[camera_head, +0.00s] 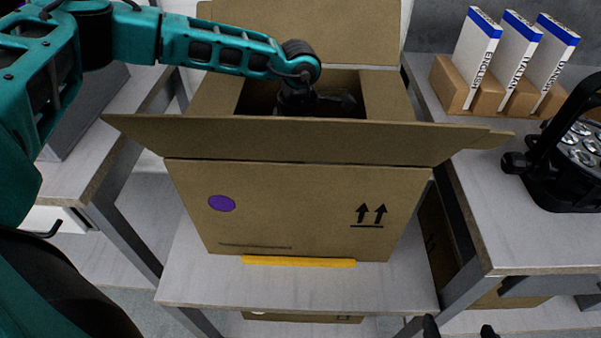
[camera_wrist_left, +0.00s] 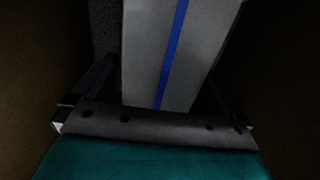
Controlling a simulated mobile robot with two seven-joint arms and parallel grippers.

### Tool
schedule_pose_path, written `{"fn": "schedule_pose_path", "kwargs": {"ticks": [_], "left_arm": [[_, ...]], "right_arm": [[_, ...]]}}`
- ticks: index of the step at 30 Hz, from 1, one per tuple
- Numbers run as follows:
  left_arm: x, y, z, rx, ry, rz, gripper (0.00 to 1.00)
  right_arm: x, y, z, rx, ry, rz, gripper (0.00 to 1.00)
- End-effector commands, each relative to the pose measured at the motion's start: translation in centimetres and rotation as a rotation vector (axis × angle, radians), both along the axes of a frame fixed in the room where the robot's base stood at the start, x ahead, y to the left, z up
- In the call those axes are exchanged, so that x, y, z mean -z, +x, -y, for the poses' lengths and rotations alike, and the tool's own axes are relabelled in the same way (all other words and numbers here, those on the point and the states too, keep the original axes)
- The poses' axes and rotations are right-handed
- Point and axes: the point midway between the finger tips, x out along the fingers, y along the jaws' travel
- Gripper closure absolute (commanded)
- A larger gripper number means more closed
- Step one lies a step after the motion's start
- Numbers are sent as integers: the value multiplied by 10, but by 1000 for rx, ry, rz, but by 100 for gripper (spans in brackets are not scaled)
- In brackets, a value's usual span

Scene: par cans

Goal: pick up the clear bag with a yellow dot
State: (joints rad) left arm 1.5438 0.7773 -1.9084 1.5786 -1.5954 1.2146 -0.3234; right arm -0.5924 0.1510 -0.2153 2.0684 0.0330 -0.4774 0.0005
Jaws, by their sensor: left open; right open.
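I see no clear bag with a yellow dot in either view. My left arm reaches over the open cardboard box (camera_head: 300,205), and its gripper is down inside, mostly hidden by the front flap in the head view. In the dark left wrist view, my left gripper (camera_wrist_left: 160,76) is open. A pale flat-faced item with a blue stripe (camera_wrist_left: 148,60) lies between or just beyond its fingers; I cannot tell whether they touch it. My right gripper (camera_head: 459,329) is open at the bottom edge of the head view, with only its dark fingertips showing.
The box has a purple dot and stands on a pale table (camera_head: 300,288) with a yellow strip (camera_head: 298,261) at its front. On the right table, several white-and-blue booklets (camera_head: 476,50) stand in brown holders beside a black par can light (camera_head: 575,150).

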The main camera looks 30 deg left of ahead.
Motion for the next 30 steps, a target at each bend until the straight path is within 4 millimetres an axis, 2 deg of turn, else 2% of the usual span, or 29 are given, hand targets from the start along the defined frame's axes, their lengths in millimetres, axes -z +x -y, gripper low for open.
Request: {"fn": "schedule_pose_path", "kwargs": {"ticks": [2,16,25,30], "left_arm": [[0,0,0,0,0,0,3],[0,0,0,0,0,-1,48],[-3,0,0,-1,-1,0,48],[-16,0,0,-1,-2,1,48]], "right_arm": [[0,0,0,0,0,0,0],[0,0,0,0,0,1,0],[-1,0,0,0,0,1,0],[-3,0,0,0,0,1,0]]}}
